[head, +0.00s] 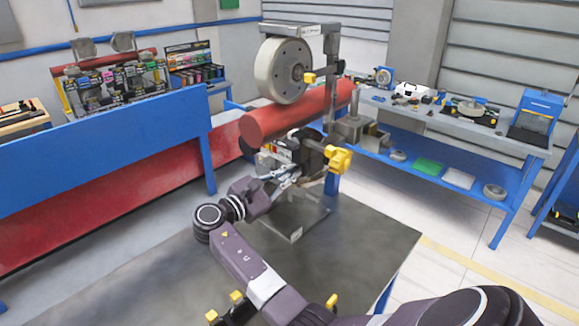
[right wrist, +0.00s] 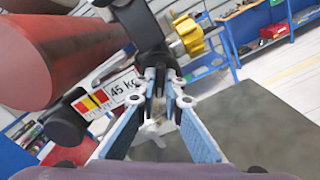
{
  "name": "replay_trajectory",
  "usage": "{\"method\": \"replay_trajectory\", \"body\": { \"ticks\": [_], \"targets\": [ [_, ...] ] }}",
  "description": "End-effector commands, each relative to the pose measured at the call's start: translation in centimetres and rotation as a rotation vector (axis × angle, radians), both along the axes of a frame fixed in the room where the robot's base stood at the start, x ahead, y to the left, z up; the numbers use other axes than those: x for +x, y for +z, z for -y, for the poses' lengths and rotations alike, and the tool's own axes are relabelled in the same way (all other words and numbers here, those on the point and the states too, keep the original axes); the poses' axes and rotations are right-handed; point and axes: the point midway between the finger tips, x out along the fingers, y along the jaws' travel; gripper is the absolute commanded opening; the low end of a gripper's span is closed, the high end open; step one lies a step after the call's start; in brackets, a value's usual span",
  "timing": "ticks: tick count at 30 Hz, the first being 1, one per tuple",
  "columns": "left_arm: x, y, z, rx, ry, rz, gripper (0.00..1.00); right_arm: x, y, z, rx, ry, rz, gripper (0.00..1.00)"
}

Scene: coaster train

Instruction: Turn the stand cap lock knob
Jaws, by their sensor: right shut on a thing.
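A stand with a black cap holds a yellow lobed knob (head: 338,158) on its right side, beside a red cylinder. The yellow knob also shows at the top of the right wrist view (right wrist: 190,35). My right gripper (head: 291,173) is at the black part, left of and below the yellow knob. In the right wrist view its fingertips (right wrist: 167,90) are shut on a dark part of the stand cap (right wrist: 150,30), apart from the yellow knob. The gripped part is mostly hidden, so I cannot tell whether it is the lock knob. My left gripper is not in view.
The red cylinder (head: 297,112) lies behind the stand, below a large pale wheel (head: 283,70). A "45 kg" label plate (right wrist: 105,98) is close to the fingers. A grey table (head: 370,240) lies below. Blue workbenches stand left and right; floor at right is clear.

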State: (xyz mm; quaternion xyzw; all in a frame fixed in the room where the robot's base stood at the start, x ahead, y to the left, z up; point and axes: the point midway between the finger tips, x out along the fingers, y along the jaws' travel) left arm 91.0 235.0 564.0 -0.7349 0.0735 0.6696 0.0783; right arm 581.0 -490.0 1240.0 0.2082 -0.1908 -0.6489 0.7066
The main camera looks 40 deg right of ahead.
Motion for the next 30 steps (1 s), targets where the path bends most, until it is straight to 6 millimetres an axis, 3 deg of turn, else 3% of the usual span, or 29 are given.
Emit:
{"method": "replay_trajectory", "body": {
  "ticks": [15,30],
  "targets": [
    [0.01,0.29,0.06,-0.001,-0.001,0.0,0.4,-0.02,-0.18,0.0,-0.035,0.0,-0.436,0.0],
    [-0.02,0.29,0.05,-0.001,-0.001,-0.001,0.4,-0.02,-0.19,-0.02,-0.048,0.001,-0.603,0.0]
  ]
}}
